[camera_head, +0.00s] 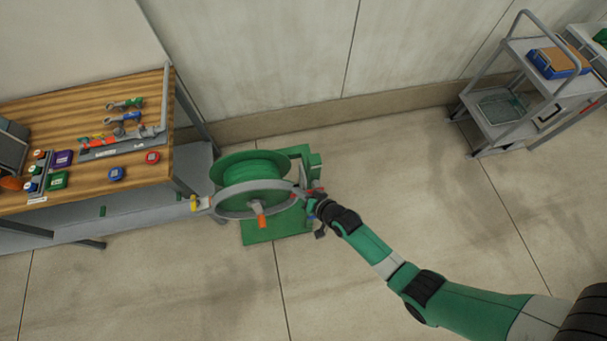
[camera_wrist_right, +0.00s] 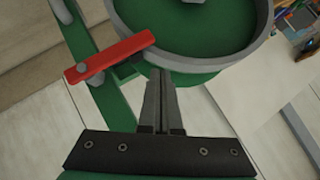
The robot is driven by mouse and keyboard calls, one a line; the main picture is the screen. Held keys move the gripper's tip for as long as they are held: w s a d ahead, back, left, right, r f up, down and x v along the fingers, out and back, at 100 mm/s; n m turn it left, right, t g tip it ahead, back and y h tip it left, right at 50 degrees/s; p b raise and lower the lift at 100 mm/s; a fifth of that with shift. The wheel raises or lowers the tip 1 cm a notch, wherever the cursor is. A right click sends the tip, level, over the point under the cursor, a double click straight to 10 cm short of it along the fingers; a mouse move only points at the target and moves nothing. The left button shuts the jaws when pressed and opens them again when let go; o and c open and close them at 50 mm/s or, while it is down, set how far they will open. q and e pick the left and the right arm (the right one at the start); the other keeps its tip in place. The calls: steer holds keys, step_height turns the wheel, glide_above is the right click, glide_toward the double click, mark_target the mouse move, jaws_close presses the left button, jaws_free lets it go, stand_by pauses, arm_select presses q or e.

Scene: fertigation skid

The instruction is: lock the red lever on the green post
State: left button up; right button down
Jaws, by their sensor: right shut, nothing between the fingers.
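A green reel (camera_head: 240,165) with a grey wheel rim (camera_head: 232,212) stands on a green base (camera_head: 262,232) in the head view. Its green post (camera_head: 316,160) is at the right. The red lever (camera_wrist_right: 112,55) lies slanted across the green post (camera_wrist_right: 105,92) in the right wrist view, with a grey pin near its left end. In the head view the lever is small and partly hidden by my gripper. My right gripper (camera_wrist_right: 161,75) is shut and empty, its fingertips just below the lever's right end and close to the grey rim. I cannot tell whether they touch. My left gripper is out of view.
A wooden workbench (camera_head: 60,112) with tools and coloured blocks stands at the left. An orange crank handle (camera_head: 262,220) sticks out from the wheel. A grey cart (camera_head: 500,110) stands at the upper right. The floor (camera_head: 400,170) between is clear.

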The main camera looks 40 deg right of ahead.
arm_select(q)
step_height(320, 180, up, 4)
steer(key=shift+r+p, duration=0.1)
steer(key=shift+p, duration=1.1)
arm_select(e)
steer(key=s+a+r, duration=0.3)
steer(key=s+r, duration=0.3)
steer(key=r, duration=0.1)
steer(key=shift+a+r, duration=0.2)
steer(key=shift+r, duration=0.2)
